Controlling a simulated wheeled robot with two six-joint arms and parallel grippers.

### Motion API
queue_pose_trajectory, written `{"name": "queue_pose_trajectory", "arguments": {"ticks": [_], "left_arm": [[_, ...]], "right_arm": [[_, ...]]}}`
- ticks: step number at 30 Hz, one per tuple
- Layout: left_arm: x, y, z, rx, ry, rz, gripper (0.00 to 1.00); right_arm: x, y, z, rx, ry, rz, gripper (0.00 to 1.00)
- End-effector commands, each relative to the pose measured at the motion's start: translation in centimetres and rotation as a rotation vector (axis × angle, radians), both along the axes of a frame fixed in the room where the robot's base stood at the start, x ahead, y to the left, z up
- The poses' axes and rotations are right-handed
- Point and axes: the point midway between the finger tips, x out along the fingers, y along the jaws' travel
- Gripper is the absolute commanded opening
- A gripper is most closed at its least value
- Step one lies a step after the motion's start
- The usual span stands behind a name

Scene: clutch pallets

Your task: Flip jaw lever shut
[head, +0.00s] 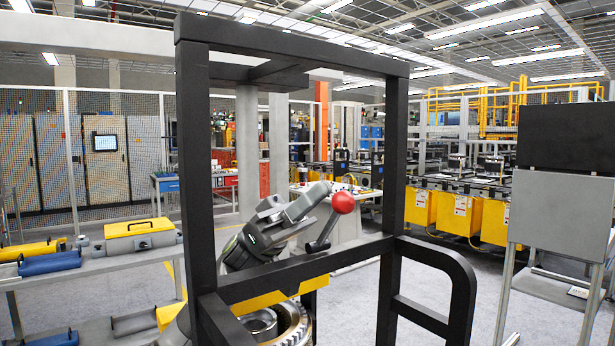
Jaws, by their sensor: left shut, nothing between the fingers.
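The jaw lever (324,231) is a short grey bar with a red ball knob (343,202) on its upper end. It stands tilted up and to the right, seen through the opening of a black frame. Its lower end meets the frame's crossbar in the picture, so I cannot see its pivot well. My left gripper (318,194), grey and black, is shut and empty. Its fingertips are just left of the red knob in the picture; I cannot tell if they touch it. My right gripper is not in view.
The black frame (194,180) has posts and a crossbar around the lever. Below are a yellow bar (262,302) and toothed metal rings (292,322). A grey shelf (110,262) with yellow and blue cases stands left. A grey panel stand (560,210) is at right.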

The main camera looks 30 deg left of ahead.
Motion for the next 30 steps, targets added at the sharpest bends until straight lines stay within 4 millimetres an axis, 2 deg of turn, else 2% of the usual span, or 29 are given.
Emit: {"name": "queue_pose_trajectory", "arguments": {"ticks": [6, 23, 26, 30], "left_arm": [[-0.2, -0.5, 0.0, -0.003, 0.002, -0.001, 0.00], [-0.2, -0.6, -0.1, -0.004, 0.001, 0.001, 0.00], [-0.2, -0.3, -0.5, -0.003, 0.001, 0.001, 0.00], [0.0, 1.1, -2.0, -0.002, 0.005, 0.004, 0.00]], "right_arm": [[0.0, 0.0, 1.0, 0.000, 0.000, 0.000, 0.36], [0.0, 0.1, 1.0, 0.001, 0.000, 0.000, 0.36], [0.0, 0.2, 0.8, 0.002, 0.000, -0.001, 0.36], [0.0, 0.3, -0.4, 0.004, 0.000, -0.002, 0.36]]}}
